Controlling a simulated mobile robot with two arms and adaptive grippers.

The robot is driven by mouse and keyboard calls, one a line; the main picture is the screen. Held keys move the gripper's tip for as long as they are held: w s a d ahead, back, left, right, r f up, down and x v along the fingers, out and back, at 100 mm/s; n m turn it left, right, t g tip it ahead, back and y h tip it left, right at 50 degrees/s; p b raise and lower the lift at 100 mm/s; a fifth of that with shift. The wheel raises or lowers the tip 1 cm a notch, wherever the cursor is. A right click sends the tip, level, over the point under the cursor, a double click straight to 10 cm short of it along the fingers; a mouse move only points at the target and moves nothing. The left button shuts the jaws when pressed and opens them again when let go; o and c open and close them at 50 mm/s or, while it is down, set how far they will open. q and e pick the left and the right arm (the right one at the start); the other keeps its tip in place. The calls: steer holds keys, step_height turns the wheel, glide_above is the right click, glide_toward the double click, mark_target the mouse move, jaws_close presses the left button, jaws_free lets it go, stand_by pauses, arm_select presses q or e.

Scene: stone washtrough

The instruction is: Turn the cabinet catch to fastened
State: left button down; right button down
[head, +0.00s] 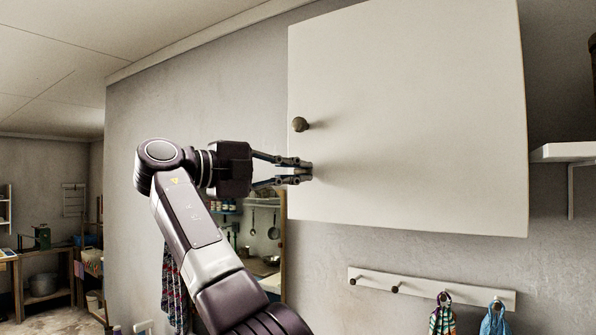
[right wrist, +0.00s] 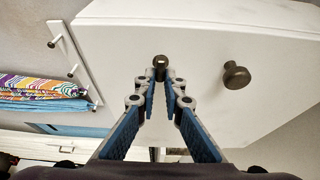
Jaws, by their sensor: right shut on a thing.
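The white cabinet (head: 410,110) hangs on the wall, with its door shut and a round dark knob (head: 300,124) near its left edge. The knob also shows in the right wrist view (right wrist: 237,75). My right gripper (head: 308,172) reaches in from the left to the door's lower left edge, below the knob. Its fingertips are shut on the small dark catch (right wrist: 160,62), whose end shows just past the tips in the right wrist view. In the head view the fingers hide the catch, and I cannot tell which way it is turned. My left gripper is not in view.
A hook rail (head: 365,277) with two hanging cloths (head: 441,318) is below the cabinet. A white shelf (head: 562,152) juts out at the right. An opening or mirror with pans shows behind my right arm. Free room lies left of the cabinet.

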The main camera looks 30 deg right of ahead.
steer(key=shift+r, duration=0.2)
steer(key=c, duration=2)
jaws_free()
steer(key=shift+a, duration=0.1)
steer(key=shift+c, duration=0.2)
steer(key=shift+f, duration=0.1)
